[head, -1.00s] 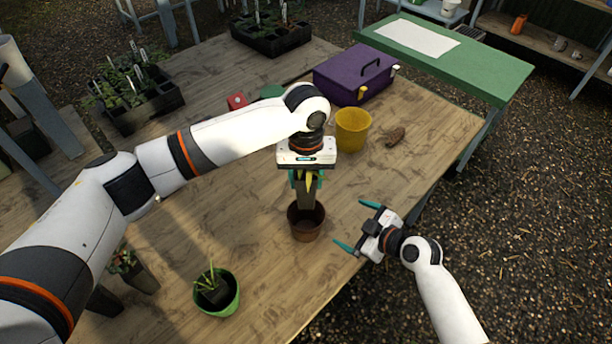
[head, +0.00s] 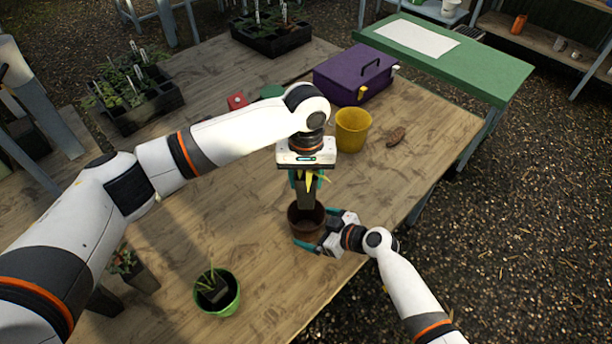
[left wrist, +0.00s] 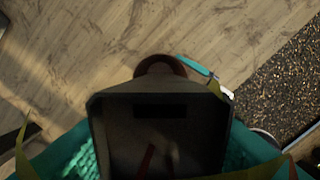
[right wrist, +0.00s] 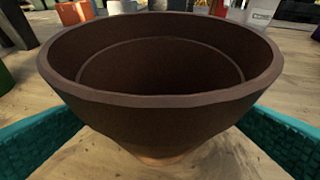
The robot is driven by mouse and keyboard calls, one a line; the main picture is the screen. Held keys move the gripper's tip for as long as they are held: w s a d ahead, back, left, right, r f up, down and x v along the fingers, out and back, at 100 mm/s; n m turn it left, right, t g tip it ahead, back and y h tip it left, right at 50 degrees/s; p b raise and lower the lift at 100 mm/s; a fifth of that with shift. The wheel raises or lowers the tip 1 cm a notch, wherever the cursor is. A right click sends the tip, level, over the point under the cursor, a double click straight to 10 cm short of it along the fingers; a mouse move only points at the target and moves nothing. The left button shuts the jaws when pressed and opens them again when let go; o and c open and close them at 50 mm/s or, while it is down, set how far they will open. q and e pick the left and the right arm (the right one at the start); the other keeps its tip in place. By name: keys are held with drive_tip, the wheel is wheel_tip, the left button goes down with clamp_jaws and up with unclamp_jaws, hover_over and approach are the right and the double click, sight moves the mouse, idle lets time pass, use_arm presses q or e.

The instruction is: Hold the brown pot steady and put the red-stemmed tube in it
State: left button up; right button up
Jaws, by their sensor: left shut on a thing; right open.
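The brown pot (head: 298,226) stands upright on the wooden table; the right wrist view shows it close up (right wrist: 160,110), with nothing seen inside. My left gripper (head: 307,182) is shut on the dark square tube (head: 305,198), upright just above the pot's mouth. In the left wrist view the tube (left wrist: 160,105) fills the front, with a short red stem (left wrist: 147,160) inside and the pot's rim (left wrist: 160,62) partly hidden behind it. My right gripper (head: 312,229) is open, with its teal fingers either side of the pot. Contact with the wall cannot be told.
A yellow pot (head: 352,130) and a purple box (head: 352,78) stand farther back. A green pot (head: 232,305) with a planted tube is at front left, near dark tubes (head: 143,280). A brown lump (head: 396,136) lies right. The table around the brown pot is clear.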

drive_tip(key=shift+x, duration=1.15)
drive_tip(key=shift+d, duration=0.1)
drive_tip(key=c, duration=0.8)
